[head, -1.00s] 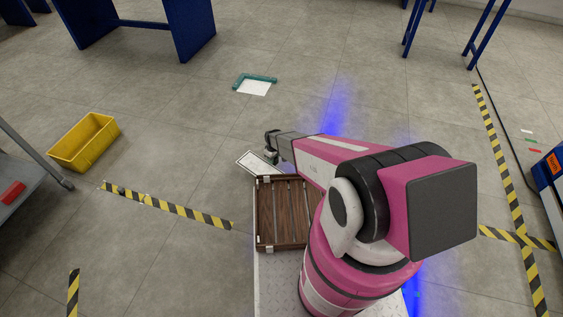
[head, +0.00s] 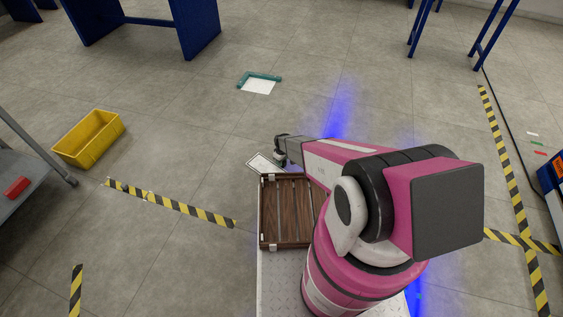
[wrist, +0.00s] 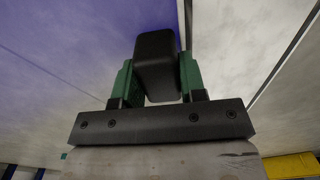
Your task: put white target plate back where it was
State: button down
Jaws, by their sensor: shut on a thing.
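The white target plate (head: 260,162), with a thin dark border, shows at my gripper (head: 279,151), just beyond the front edge of the brown crate; my arm hides part of it. In the wrist view, the green fingers of my gripper (wrist: 157,82) are shut on a dark block (wrist: 156,50), which looks like the plate's grip. The plate appears tilted in the head view; its height over the floor is hard to tell. A white square (head: 257,87) lies on the floor ahead, with a teal corner frame (head: 262,75) around its far side.
A brown slatted crate (head: 285,242) sits on my deck. A yellow bin (head: 88,138) and a grey cart (head: 30,165) stand at left. Blue table legs (head: 195,30) rise at the back. Striped tape (head: 175,204) marks the floor. The floor between plate and white square is clear.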

jog(key=c, duration=0.7)
grip_release()
jog(key=shift+f, duration=0.1)
notch_tip(320, 180, up, 13)
jog(key=s+d+r+m, duration=0.3)
jog(key=s+d+r, duration=0.2)
jog(key=r, duration=0.8)
jog(key=s+d+r+m, duration=0.3)
jog(key=s+d+r, duration=0.2)
jog(key=s+r, duration=0.5)
jog(key=s+d+r+m, duration=0.3)
jog(key=s+d+r, duration=0.2)
jog(key=r, duration=1.2)
jog(key=shift+s+r+m, duration=0.15)
jog(key=shift+s, duration=0.65)
jog(key=shift+s+r+m, duration=0.1)
jog(key=shift+s+m, duration=0.05)
jog(key=shift+s, duration=0.65)
